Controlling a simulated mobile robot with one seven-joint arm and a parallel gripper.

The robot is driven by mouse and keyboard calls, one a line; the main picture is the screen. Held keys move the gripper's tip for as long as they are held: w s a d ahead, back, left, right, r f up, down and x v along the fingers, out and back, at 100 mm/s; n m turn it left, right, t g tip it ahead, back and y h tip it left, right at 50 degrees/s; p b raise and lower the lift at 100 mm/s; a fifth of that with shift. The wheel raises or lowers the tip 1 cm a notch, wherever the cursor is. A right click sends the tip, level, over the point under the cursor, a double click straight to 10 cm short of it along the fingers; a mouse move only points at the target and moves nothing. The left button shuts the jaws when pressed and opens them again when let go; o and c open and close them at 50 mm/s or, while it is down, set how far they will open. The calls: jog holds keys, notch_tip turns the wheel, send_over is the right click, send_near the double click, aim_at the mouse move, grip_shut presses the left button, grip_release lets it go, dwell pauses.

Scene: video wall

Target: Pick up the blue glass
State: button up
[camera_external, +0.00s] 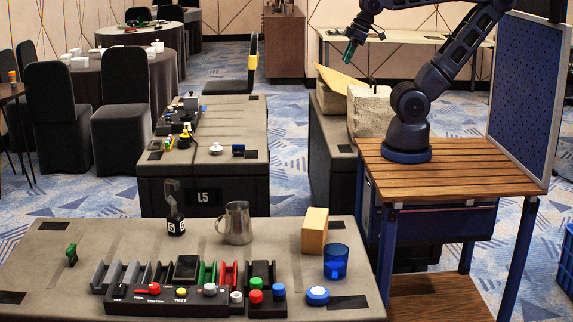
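The blue glass (336,262) is a see-through blue cup. It stands upright on the near grey table (60,285), towards its right side. My gripper (348,59) is high up near the top of the view, at the end of my arm, far behind and above the blue glass. It points downward and is well apart from the glass. It is too small to tell whether its fingers are open or shut, and I see nothing clearly held in it.
A tan block (315,232) stands just behind the glass, and a blue-and-white button (317,296) sits in front of it to the left. A metal pitcher (238,223) and a button panel (165,300) are further left. The wooden-topped stand (465,172) is at the right.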

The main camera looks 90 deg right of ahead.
jog(key=o, duration=1.3)
jog(key=shift+o, duration=0.2)
jog(key=shift+w, duration=0.1)
